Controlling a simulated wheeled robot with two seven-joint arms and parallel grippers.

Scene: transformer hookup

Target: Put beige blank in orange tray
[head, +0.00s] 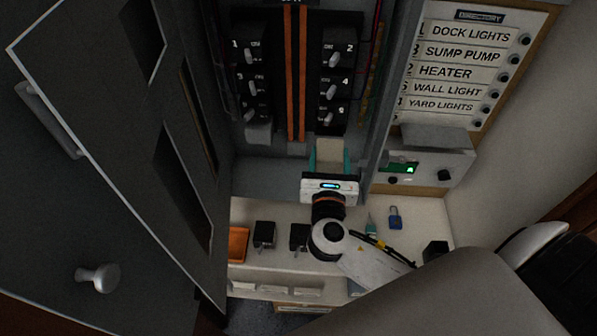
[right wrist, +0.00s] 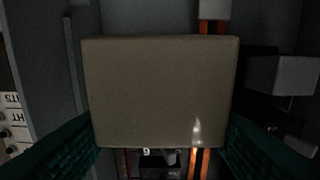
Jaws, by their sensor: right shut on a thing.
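The beige blank (right wrist: 160,92) fills the middle of the right wrist view, between the green fingers of my right gripper. In the head view the blank (head: 329,151) shows as a pale block between the teal fingertips of my right gripper (head: 329,160). The gripper is shut on it, in front of the lower part of the open panel, below the right column of breakers. The orange tray (head: 238,244) lies on the shelf at lower left, to the left of and below the gripper. My left gripper is not in view.
Black breakers (head: 265,234) stand on the shelf beside the tray. A blue padlock (head: 395,217) lies right of my arm. The open panel door (head: 110,150) takes up the left side.

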